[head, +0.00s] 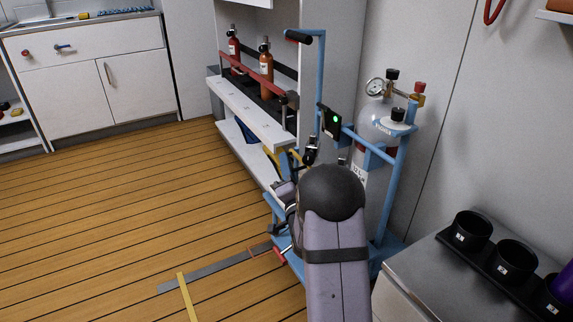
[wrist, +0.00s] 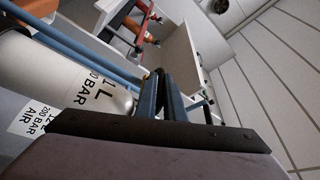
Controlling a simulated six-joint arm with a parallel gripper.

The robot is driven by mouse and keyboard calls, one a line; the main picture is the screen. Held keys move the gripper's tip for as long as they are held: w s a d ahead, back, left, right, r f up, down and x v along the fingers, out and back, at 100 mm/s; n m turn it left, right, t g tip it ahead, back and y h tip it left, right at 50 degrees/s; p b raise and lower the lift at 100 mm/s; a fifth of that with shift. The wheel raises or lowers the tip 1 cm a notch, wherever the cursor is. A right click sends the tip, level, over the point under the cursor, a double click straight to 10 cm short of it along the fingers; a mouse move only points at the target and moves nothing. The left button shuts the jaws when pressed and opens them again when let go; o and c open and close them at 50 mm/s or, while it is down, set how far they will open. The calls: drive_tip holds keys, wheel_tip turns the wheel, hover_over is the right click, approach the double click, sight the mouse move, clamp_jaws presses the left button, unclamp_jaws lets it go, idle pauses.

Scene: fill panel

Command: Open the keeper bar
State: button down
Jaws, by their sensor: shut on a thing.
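The keeper bar (head: 248,72) is a red bar running across the front of the wall shelf, before two small bottles. It looks closed across them. A brownish post stands at its near right end. The wrist view shows the bar (wrist: 143,20) at the top, beyond my fingertips. My gripper (head: 311,146) is in front of the blue trolley, lower than the bar's near end and mostly hidden by my wrist. In the wrist view, my gripper (wrist: 161,74) is closed on a small dark part at its tips. I cannot tell what that part belongs to.
A large white cylinder (head: 380,130) with a gauge stands in the blue trolley (head: 398,180), right of my gripper. The cylinder (wrist: 60,75) is close by in the wrist view. A dark box (head: 331,122) with a green light hangs on the trolley. Open wooden floor (head: 110,210) lies left.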

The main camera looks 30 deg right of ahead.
drive_tip(key=shift+a+r, duration=0.1)
drive_tip(key=shift+r, duration=0.05)
drive_tip(key=s+a+n+y+p, duration=0.2)
drive_tip(key=s+a+n+y, duration=0.15)
drive_tip(key=a+y, duration=0.3)
drive_tip(key=s+a+n+y+p, duration=0.2)
drive_tip(key=s+a+n+y, duration=0.15)
drive_tip(key=a+y, duration=0.3)
drive_tip(key=s+a+n+g+y+p, duration=0.2)
drive_tip(key=s+n+g+y+p, duration=0.1)
drive_tip(key=s+n+g+y, duration=0.2)
drive_tip(key=s+a+n+g+y+p, duration=0.3)
drive_tip(key=s+n+g+y+p, duration=0.1)
drive_tip(key=s, duration=0.6)
drive_tip(key=shift+s+a+n+g+y, duration=0.35)
drive_tip(key=shift+g+y, duration=0.55)
drive_tip(key=shift+y, duration=0.5)
drive_tip(key=c, duration=1.9)
unclamp_jaws()
